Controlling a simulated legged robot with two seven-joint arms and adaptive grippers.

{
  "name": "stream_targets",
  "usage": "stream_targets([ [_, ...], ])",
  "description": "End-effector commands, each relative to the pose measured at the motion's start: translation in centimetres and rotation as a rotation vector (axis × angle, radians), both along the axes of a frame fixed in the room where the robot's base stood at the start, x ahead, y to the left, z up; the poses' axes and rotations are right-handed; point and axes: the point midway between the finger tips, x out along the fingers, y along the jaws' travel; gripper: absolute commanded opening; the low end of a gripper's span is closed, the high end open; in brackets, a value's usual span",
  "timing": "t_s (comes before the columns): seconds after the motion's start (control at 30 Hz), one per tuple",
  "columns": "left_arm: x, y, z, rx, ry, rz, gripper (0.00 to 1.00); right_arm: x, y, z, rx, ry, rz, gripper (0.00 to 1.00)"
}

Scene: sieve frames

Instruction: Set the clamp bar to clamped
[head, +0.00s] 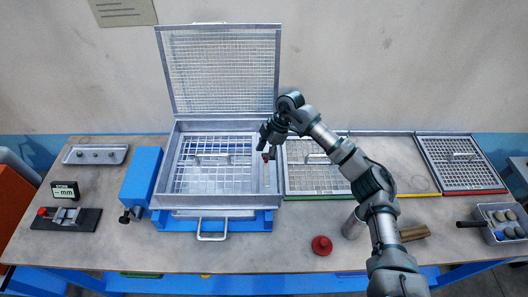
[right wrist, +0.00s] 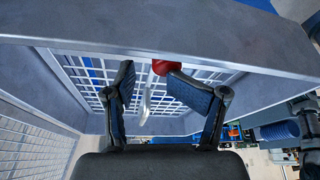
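A grey metal sieve box (head: 163,190) stands open on the table, with its mesh lid (head: 222,70) raised at the back. A sieve grid (head: 215,170) with a handle lies in it. A narrow light strip, perhaps the clamp bar (head: 267,180), runs along the inner right side. A small red knob (head: 265,157) sits near its far end and also shows in the right wrist view (right wrist: 165,67). My right gripper (head: 267,147) is just above the knob. Its fingers (right wrist: 153,88) are apart, with the knob beyond the right finger; I cannot tell whether they touch. My left gripper is out of view.
A blue block (head: 141,176) stands left of the box. Framed sieves (head: 315,178) and (head: 460,165) lie to the right. A red round knob (head: 322,245) and a metal cylinder (head: 352,227) stand in front. A stone tray (head: 502,222) is far right. The front middle is mostly clear.

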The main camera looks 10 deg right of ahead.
Motion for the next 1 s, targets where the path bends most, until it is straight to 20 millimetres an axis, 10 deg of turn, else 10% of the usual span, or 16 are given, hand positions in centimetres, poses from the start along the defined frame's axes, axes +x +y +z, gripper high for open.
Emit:
stream_targets([
  [0.2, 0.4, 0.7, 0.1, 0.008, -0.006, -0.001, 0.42, -0.2, -0.7, 0.1, 0.007, -0.001, -0.001, 0.00],
  [0.37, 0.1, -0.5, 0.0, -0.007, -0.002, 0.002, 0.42, -0.2, -0.6, 0.1, 0.003, 0.002, 0.000, 0.00],
  [0.53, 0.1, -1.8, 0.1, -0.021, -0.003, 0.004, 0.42, -0.3, -0.2, 0.2, -0.001, 0.001, 0.002, 0.53],
  [1.0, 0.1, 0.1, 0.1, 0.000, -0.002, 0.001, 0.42, -0.1, -0.1, 0.2, 0.003, -0.001, 0.001, 0.53],
])
